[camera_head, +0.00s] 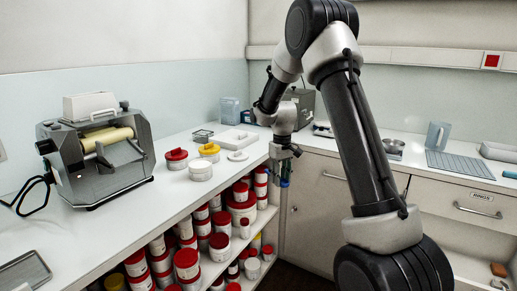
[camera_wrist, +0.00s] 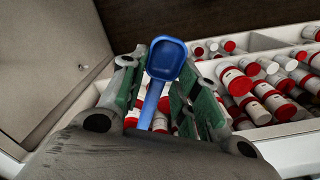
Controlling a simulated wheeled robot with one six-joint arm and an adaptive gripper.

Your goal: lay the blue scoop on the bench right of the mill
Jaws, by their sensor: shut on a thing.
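The blue scoop (camera_wrist: 165,62) is between the green finger pads of my gripper (camera_wrist: 158,88) in the wrist view. Its handle is in the grip and its bowl points away from the wrist. In the head view my gripper (camera_head: 281,170) points down in front of the bench edge, over the floor, and only a little blue of the scoop (camera_head: 285,183) shows. The grey mill (camera_head: 98,165) with a cream roller stands on the left part of the white bench (camera_head: 155,195). My gripper is well to the right of the mill.
Right of the mill stand a red-lidded tub (camera_head: 176,159), a yellow-lidded tub (camera_head: 209,152) and a white tub (camera_head: 200,171). A white lid (camera_head: 237,156) lies beside them. Shelves below hold many red-lidded jars (camera_head: 186,264). The bench front strip is bare.

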